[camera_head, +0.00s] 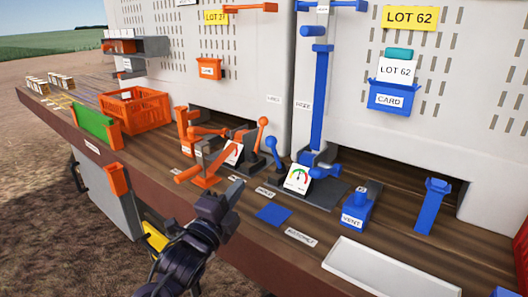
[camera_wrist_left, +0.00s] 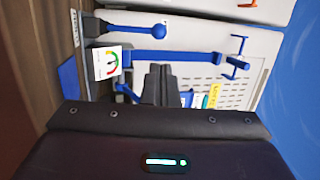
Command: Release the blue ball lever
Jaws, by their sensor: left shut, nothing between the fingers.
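The blue ball lever (camera_head: 275,154) stands on the dark base behind the gauge card, its ball tilted up and to the left. In the wrist view the blue ball lever (camera_wrist_left: 135,27) lies across the upper left, its ball apart from my fingers. My left gripper (camera_head: 237,184) is shut and empty, in front of the lever above the bench's front part. Its closed fingers also show in the wrist view (camera_wrist_left: 160,70). The gauge card (camera_head: 298,178) has a green and red dial and stands right of the lever. My right gripper is out of view.
Orange levers (camera_head: 205,170) stand close on the left. A tall blue post (camera_head: 319,95) rises behind the gauge. An orange crate (camera_head: 135,110) is at far left.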

